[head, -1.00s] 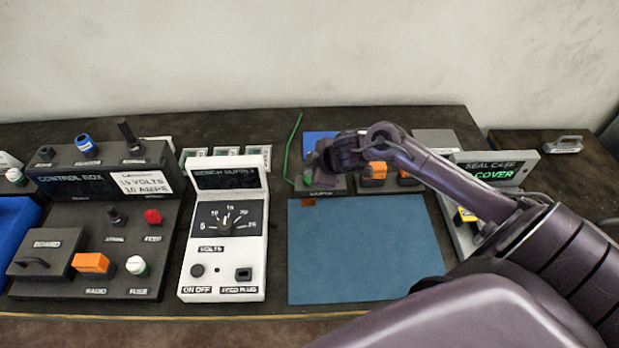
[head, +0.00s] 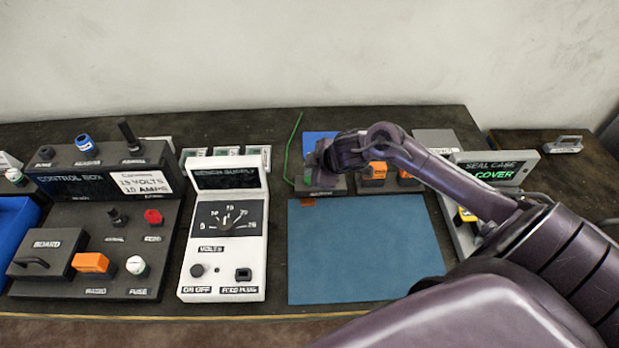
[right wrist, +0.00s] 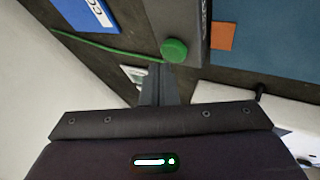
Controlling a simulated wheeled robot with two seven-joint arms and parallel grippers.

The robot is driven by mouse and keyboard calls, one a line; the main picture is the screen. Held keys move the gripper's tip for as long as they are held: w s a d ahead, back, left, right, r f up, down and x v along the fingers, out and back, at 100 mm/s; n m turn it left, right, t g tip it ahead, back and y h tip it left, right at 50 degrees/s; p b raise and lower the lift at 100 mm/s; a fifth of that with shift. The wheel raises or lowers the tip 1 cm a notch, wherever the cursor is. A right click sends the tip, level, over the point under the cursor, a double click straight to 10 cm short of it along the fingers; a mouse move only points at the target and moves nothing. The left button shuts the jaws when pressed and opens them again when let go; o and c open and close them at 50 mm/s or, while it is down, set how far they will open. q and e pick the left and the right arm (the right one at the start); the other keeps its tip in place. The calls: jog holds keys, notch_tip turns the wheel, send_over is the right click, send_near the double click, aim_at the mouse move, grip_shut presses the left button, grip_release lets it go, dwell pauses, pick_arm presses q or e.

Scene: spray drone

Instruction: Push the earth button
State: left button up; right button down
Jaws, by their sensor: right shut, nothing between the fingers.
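The green round button (right wrist: 173,50) sits on a small dark box in the right wrist view. In the head view this box (head: 322,188) stands behind the blue mat, its label too small to read, and my gripper hides much of it. My right gripper (right wrist: 169,70) is shut and empty, its fingertips right at the edge of the green button. I cannot tell whether they touch it. In the head view the right gripper (head: 312,172) points down over the left part of the box. My left gripper is out of view.
A green wire (head: 292,148) runs beside the box. Orange-topped blocks (head: 376,172) stand to its right. The blue mat (head: 365,250) in front is mostly bare. The bench supply (head: 226,240) and control box (head: 90,235) stand left, the seal case (head: 490,170) right.

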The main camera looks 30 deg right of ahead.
jog(key=shift+f, duration=0.65)
jog(key=shift+r, duration=0.1)
dwell(0.3)
jog(key=shift+r+p, duration=0.55)
jog(key=shift+p, duration=0.05)
jog(key=shift+r, duration=0.1)
notch_tip(320, 180, up, 6)
jog(key=p, duration=0.6)
dwell(0.4)
